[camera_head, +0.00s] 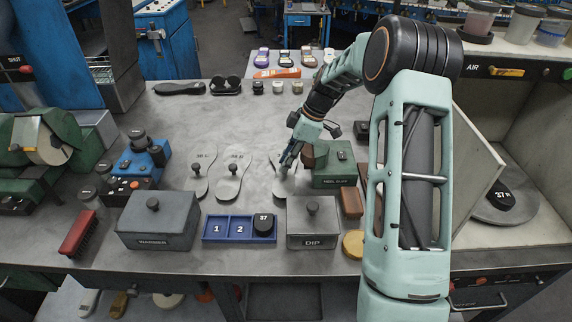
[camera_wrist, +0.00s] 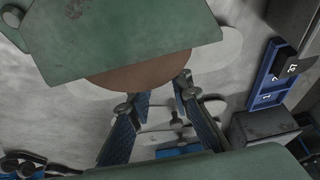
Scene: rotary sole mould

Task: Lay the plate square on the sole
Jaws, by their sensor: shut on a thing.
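A pale sole-shaped plate (camera_head: 280,190) lies at or just above the bench, third in a row of similar pieces. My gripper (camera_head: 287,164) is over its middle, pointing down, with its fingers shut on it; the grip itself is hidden. In the wrist view my gripper (camera_wrist: 158,92) shows two blue fingers, and the pale ends of the plate (camera_wrist: 226,46) stick out past a brown rounded piece (camera_wrist: 140,75). I cannot tell whether the plate touches anything beneath. Two more sole-shaped pieces with dark knobs, one left (camera_head: 203,186) and one middle (camera_head: 231,187), lie flat to its left.
A green block (camera_head: 337,178) stands close to the right of my gripper. The grey warmer box (camera_head: 158,228), blue numbered tray (camera_head: 226,240) and DIP box (camera_head: 312,238) line the front.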

